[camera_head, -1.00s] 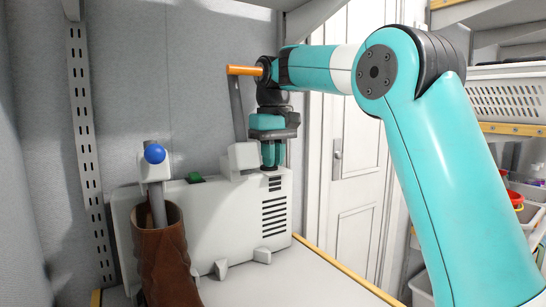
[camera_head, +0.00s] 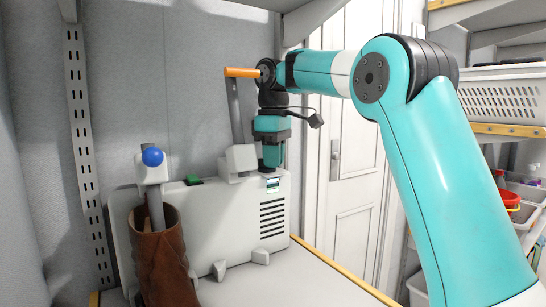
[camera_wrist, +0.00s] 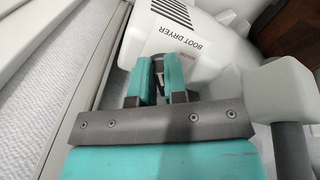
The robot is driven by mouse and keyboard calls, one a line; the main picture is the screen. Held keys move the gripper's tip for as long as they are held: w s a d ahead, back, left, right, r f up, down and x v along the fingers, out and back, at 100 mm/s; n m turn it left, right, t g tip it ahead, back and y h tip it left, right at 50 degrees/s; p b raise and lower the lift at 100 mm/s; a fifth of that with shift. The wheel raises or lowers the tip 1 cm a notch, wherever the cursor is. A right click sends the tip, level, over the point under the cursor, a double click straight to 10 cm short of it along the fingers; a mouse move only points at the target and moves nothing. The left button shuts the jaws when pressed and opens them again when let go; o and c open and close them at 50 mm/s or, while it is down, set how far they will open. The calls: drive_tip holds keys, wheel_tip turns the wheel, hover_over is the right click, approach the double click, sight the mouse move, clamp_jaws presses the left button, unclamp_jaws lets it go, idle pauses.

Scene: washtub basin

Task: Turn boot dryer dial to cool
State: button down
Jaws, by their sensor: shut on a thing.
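The boot dryer (camera_head: 228,215) is a white box on the shelf top, with dark vent slots on its front. It also shows in the wrist view (camera_wrist: 185,80), with a "BOOT DRYER" label. My gripper (camera_head: 271,166) points straight down at the top right of the dryer. In the wrist view my gripper (camera_wrist: 160,64) has its teal fingers shut on a small dark dial (camera_wrist: 158,69). The fingers hide most of the dial, and I cannot read its setting.
A brown boot (camera_head: 160,260) sits over the dryer's left tube, below a blue ball (camera_head: 152,157). An orange-topped grey tube (camera_head: 235,110) rises close left of my gripper. A green switch (camera_head: 193,180) is on top. The shelf top (camera_head: 285,280) in front is clear.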

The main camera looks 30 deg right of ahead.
drive_tip(key=shift+w+d+n, duration=0.1)
drive_tip(key=shift+d+n, duration=0.05)
drive_tip(key=shift+n, duration=0.55)
drive_tip(key=c, duration=1.2)
unclamp_jaws()
drive_tip(key=shift+o, duration=0.2)
